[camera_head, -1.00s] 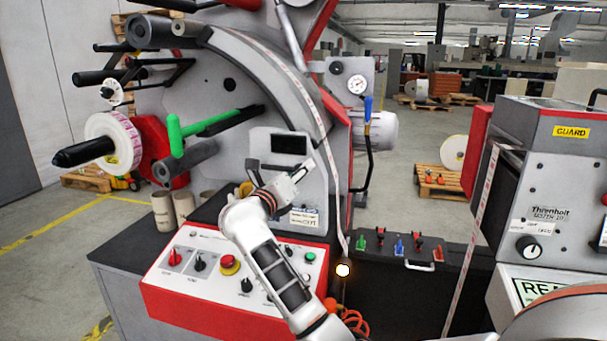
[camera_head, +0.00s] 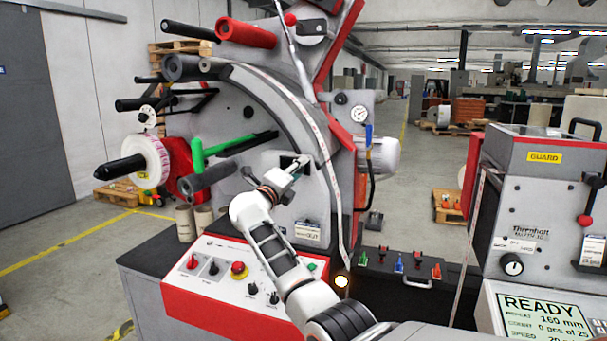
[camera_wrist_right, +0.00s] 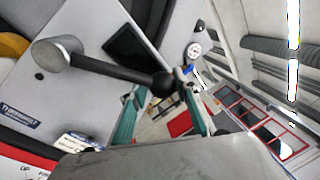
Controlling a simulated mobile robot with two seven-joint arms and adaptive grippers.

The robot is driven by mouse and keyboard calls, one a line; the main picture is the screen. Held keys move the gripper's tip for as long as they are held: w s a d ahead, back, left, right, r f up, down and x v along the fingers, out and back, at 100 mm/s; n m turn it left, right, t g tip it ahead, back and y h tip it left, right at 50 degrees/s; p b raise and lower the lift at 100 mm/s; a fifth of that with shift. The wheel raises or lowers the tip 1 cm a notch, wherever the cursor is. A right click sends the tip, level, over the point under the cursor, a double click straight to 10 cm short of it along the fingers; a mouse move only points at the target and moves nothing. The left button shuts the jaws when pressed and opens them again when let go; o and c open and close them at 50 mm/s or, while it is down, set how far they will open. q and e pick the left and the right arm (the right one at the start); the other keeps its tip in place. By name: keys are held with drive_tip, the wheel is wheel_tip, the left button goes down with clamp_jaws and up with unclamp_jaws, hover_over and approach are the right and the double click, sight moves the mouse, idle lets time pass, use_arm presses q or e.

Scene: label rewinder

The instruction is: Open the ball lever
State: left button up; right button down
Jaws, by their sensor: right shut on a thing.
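The ball lever shows in the right wrist view as a dark rod with a black ball (camera_wrist_right: 163,85) at its end. The rod runs left to a round metal hub (camera_wrist_right: 57,56) on a grey panel. My right gripper (camera_wrist_right: 162,84) has its teal fingers on both sides of the ball and is shut on it. In the head view my right gripper (camera_head: 298,168) is in front of the small dark display on the rewinder's grey face and hides the lever there. My left gripper is in neither view.
A red-and-white control panel (camera_head: 225,280) lies below my right arm. A green handle (camera_head: 198,155) and a label roll (camera_head: 150,160) stick out at left. A black box with coloured toggles (camera_head: 410,285) and a machine with a READY screen (camera_head: 535,315) stand at right.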

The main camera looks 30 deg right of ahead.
drive_tip(key=shift+w+a+r, duration=0.1)
drive_tip(key=shift+a+r, duration=0.2)
drive_tip(key=shift+r, duration=0.3)
drive_tip(key=c, duration=1.4)
unclamp_jaws()
drive_tip(key=shift+w+n, duration=0.1)
drive_tip(key=shift+n, duration=0.2)
drive_tip(key=shift+c, duration=0.2)
drive_tip(key=shift+w+a+f, duration=0.1)
drive_tip(key=shift+w+f, duration=0.1)
drive_tip(key=shift+f, duration=0.05)
drive_tip(key=shift+s+f, duration=0.1)
drive_tip(key=shift+f, duration=0.05)
drive_tip(key=shift+s+a+f, duration=0.1)
drive_tip(key=shift+s+a, duration=0.05)
drive_tip(key=shift+a, duration=0.05)
drive_tip(key=v, duration=1.1)
drive_tip(key=shift+s, duration=0.15)
drive_tip(key=shift+a, duration=0.15)
